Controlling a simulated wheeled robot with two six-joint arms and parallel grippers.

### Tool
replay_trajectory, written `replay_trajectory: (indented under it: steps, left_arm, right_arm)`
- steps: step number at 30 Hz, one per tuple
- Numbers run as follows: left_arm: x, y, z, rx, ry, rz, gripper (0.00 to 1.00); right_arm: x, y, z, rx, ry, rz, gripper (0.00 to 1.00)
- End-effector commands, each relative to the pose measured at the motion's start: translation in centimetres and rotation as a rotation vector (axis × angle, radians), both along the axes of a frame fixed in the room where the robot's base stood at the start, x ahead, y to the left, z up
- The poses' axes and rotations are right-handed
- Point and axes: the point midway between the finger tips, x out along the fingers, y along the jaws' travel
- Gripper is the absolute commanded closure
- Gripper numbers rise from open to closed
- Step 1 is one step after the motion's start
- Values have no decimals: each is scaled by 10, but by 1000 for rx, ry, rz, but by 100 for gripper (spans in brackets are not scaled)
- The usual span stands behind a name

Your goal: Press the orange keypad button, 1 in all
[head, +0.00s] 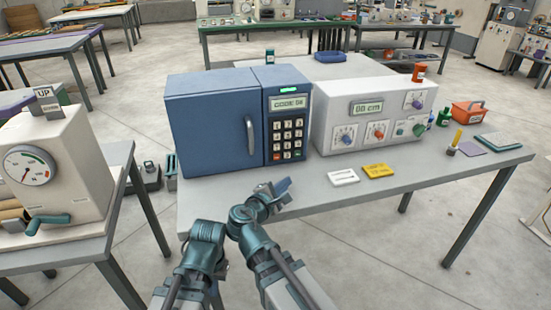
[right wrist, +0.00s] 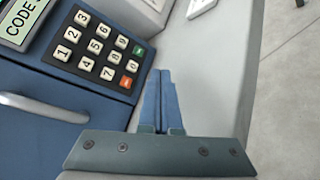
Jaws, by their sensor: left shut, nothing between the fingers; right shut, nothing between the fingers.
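The blue cabinet (head: 220,120) carries a dark keypad (head: 288,128) with pale number keys under a lit display reading CODE. The orange button (head: 277,157) is the lower left key, below 7 and beside 0. In the right wrist view the orange button (right wrist: 126,82) is clear and uncovered, left of my fingers. My right gripper (head: 284,188) is shut and empty, in front of and below the keypad. Its blue fingers (right wrist: 160,73) lie together, apart from the button in the picture. My left gripper (head: 214,272) is low at the front edge, shut, its fingertips hard to make out.
A white control box (head: 335,140) with knobs stands right of the cabinet. A white card (head: 343,177) and a yellow card (head: 378,171) lie on the grey table (head: 430,182). The cabinet's handle (head: 250,136) juts out left of the keypad. A gauge machine (head: 55,165) stands at left.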

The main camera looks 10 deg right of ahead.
Motion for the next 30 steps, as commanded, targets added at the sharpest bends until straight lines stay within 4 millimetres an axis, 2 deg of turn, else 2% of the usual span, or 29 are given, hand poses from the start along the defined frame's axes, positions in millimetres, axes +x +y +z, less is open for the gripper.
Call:
replay_trajectory:
  steps: [8,14,30]
  left_arm:
    - [0,0,0,0,0,0,100]
    - [0,0,0,0,0,0,100]
    - [0,0,0,0,0,0,100]
  right_arm:
    - [2,0,0,2,0,-1,100]
    - [13,1,0,4,0,-1,100]
    - [79,3,0,4,0,-1,100]
